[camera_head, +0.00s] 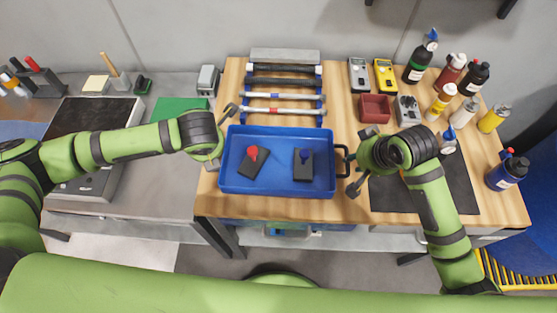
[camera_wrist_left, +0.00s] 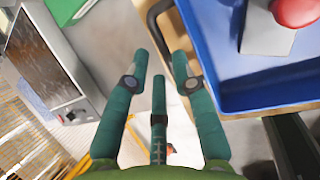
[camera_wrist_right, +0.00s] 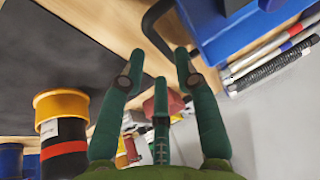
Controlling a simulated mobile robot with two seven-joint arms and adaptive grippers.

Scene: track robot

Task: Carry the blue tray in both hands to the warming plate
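The blue tray (camera_head: 276,190) lies flat on the wooden bench and carries two dark blocks, one with a red knob (camera_head: 252,153) and one with a blue knob (camera_head: 306,155). My left gripper (camera_head: 219,140) is open at the tray's left end; its black handle (camera_wrist_left: 155,22) shows just beyond the fingertips in the left wrist view. My right gripper (camera_head: 357,161) is open beside the right handle (camera_head: 346,160), which also lies ahead of the fingertips in the right wrist view (camera_wrist_right: 152,22). A grey appliance with a dark top, seemingly the warming plate (camera_head: 95,115), stands on the left counter.
Behind the tray is a rack of rods (camera_head: 285,96). Bottles (camera_head: 447,100), meters (camera_head: 384,75) and a red bin (camera_head: 375,108) crowd the right side. A dark mat (camera_head: 462,188) lies right. A green mat (camera_head: 180,109) lies on the counter between bench and plate.

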